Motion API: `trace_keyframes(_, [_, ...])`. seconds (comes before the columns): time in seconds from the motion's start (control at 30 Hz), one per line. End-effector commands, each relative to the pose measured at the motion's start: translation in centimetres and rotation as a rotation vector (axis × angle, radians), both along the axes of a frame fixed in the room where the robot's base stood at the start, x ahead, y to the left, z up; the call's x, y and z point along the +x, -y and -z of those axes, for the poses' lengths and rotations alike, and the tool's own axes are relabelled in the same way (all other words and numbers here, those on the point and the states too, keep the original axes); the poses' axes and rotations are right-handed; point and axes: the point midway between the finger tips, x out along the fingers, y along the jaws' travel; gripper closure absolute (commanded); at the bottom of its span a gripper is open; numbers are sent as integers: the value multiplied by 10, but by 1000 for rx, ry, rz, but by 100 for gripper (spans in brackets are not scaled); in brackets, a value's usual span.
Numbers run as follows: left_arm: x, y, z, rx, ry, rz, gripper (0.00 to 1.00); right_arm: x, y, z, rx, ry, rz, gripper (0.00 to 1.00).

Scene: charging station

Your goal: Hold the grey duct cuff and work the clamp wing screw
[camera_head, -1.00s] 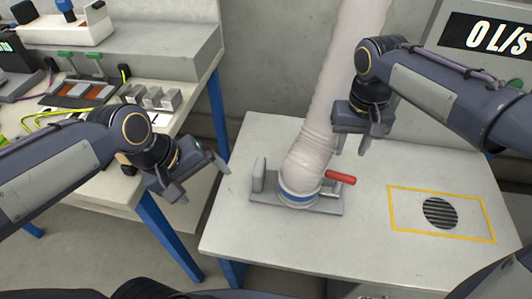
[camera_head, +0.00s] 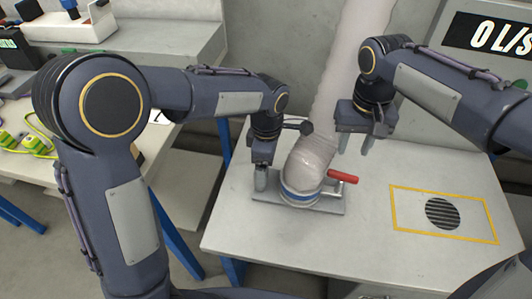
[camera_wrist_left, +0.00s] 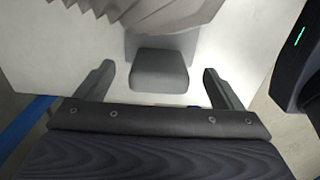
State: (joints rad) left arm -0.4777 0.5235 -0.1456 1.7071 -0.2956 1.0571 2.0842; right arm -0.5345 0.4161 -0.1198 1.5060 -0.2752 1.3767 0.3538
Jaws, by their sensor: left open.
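The pale duct's bent lower end, the cuff (camera_head: 303,178), stands on a grey base plate (camera_head: 328,207) with a blue band (camera_head: 299,195) around its foot. A red wing-screw handle (camera_head: 343,177) sticks out to its right. My left gripper (camera_head: 261,180) is over the upright grey block at the plate's left end. In the left wrist view the block (camera_wrist_left: 160,72) lies between the open fingers of my left gripper (camera_wrist_left: 160,88), with gaps at both sides. My right gripper (camera_head: 357,143) is open and empty, above and just right of the red handle.
The pale table (camera_head: 350,245) has a yellow-outlined square (camera_head: 443,240) with a round dark grille (camera_head: 442,213) at right. A flow display (camera_head: 495,37) is behind. A workbench (camera_head: 190,62) with devices stands left. The table's front is clear.

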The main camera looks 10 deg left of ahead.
Motion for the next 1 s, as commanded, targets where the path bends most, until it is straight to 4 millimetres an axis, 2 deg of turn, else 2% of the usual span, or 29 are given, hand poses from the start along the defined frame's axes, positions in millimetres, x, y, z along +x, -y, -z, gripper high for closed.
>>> trace_keyframes(0.1, [-1, -1, 21, 2, -4, 1, 11, 0, 0, 0, 0, 0, 0, 64])
trace_keyframes(0.3, [0, 0, 42, 0, -2, 2, 11, 0, 0, 0, 0, 0, 0, 64])
trace_keyframes(0.67, [0, 0, 49, -1, 0, 2, 11, 0, 0, 0, 0, 0, 0, 64])
trace_keyframes(0.77, [0, 0, 48, -1, 0, 2, 21, 0, 0, 0, 0, 0, 0, 64])
trace_keyframes(1.0, [0, 0, 48, -1, 0, 2, 53, 0, 0, 0, 0, 0, 0, 64])
